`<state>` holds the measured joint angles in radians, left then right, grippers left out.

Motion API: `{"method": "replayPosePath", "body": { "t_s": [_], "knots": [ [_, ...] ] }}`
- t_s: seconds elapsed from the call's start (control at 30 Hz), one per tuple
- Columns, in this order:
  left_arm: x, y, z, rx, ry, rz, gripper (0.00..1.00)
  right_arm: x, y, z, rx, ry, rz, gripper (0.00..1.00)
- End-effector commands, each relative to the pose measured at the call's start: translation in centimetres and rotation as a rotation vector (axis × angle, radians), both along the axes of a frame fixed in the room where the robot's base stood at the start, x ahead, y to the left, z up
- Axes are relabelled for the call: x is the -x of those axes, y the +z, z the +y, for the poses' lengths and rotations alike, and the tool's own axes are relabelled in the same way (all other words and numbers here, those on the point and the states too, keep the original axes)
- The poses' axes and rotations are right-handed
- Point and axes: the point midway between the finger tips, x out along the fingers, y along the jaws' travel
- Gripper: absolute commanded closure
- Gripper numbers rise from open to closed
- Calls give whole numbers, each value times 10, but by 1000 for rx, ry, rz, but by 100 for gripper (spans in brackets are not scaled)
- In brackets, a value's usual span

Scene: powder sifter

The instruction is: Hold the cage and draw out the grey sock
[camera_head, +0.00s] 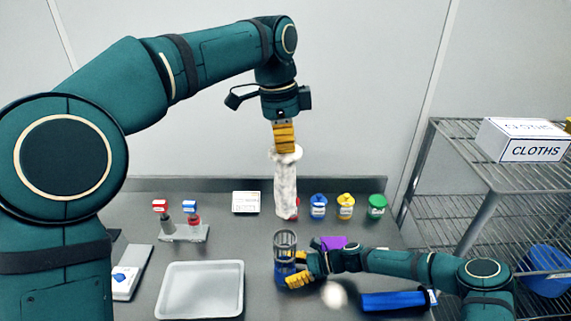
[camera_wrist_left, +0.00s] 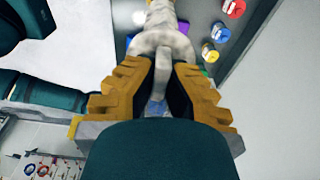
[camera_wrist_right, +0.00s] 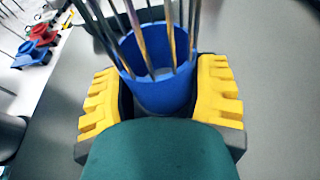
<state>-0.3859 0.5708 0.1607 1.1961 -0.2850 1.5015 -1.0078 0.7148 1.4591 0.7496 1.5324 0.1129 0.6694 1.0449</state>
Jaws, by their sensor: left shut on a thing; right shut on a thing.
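The cage (camera_head: 285,241) is a grey slotted cylinder with a blue lower part, standing upright on the bench. My right gripper (camera_head: 291,273) is shut on its blue lower part; the blue wall (camera_wrist_right: 158,92) and grey bars show between the yellow fingers in the right wrist view. The grey sock (camera_head: 286,189) is a long, pale grey, mottled cloth hanging down from my left gripper (camera_head: 284,140), which is shut on its top. The sock's lower end appears above the cage, apart from it. The sock (camera_wrist_left: 166,38) also shows between the fingers in the left wrist view.
A white tray (camera_head: 161,305) lies on the bench left of the cage. Blue, yellow and green lidded jars (camera_head: 345,206) stand behind. A blue pad (camera_head: 394,301) lies at front right. A wire shelf (camera_head: 470,160) stands right.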

Motion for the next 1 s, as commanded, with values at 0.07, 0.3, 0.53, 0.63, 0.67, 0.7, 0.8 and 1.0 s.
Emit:
{"method": "replayPosePath", "body": {
  "t_s": [0.07,0.3,0.53,0.63,0.67,0.7,0.8,1.0],
  "knots": [
    [0,8,0,1,0,-1,100,0,0,0,0,0,0,57],
    [0,16,0,0,0,0,100,0,0,0,0,0,0,57],
    [0,16,0,0,0,0,100,0,0,0,0,0,0,21],
    [0,16,0,0,0,0,100,0,0,0,0,0,0,7],
    [0,16,0,0,0,0,100,0,0,0,0,0,0,7],
    [0,16,0,0,0,0,100,0,0,0,0,0,0,7],
    [0,16,0,0,0,0,100,0,0,0,0,0,0,7],
    [0,16,0,0,1,0,100,-1,2,-7,1,-2,-1,7]
  ]
}}
